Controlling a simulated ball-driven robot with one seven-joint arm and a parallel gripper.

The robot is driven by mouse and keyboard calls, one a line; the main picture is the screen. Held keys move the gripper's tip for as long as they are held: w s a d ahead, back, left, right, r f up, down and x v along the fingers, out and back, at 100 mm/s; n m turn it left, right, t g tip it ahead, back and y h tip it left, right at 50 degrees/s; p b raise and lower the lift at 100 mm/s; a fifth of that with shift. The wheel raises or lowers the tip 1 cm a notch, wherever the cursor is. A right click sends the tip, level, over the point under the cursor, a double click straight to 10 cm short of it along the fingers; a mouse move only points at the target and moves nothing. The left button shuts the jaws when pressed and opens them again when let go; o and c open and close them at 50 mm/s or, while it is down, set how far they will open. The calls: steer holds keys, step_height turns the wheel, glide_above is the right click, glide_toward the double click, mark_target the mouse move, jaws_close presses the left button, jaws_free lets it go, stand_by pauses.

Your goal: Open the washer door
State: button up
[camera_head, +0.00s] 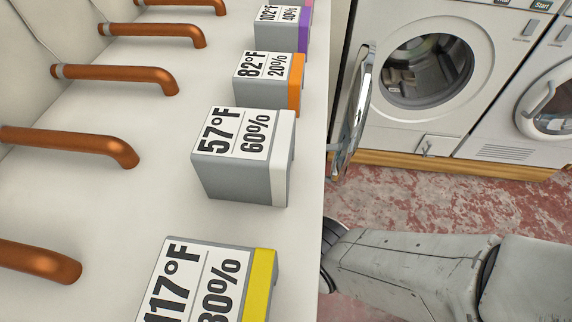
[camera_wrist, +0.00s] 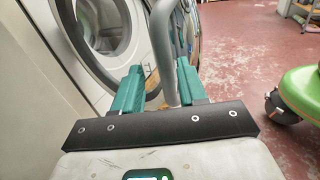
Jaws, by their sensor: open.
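The washer (camera_head: 395,122) stands at the upper right of the head view, and its round opening is uncovered. Its door (camera_head: 352,112) is swung out to the left and shows nearly edge-on. In the wrist view the washer opening (camera_wrist: 112,28) is at the upper left. The grey curved door handle (camera_wrist: 163,45) comes down between the two green fingers of my gripper (camera_wrist: 158,92). My gripper is open around the handle, with a gap visible on the left; contact on the right finger is unclear. The head view does not show my gripper.
A white surface (camera_head: 120,210) with orange-brown pipes (camera_head: 115,75) and grey labelled blocks (camera_head: 245,165) fills the left of the head view. A second washer (camera_head: 520,110) stands at right. The red floor (camera_wrist: 240,60) is open right of the door; a green wheeled object (camera_wrist: 297,105) stands there.

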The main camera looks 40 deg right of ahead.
steer(key=b+v, duration=0.1)
steer(key=v, duration=0.6)
stand_by(0.3)
steer(key=shift+a, duration=0.1)
steer(key=shift+f, duration=0.15)
stand_by(0.6)
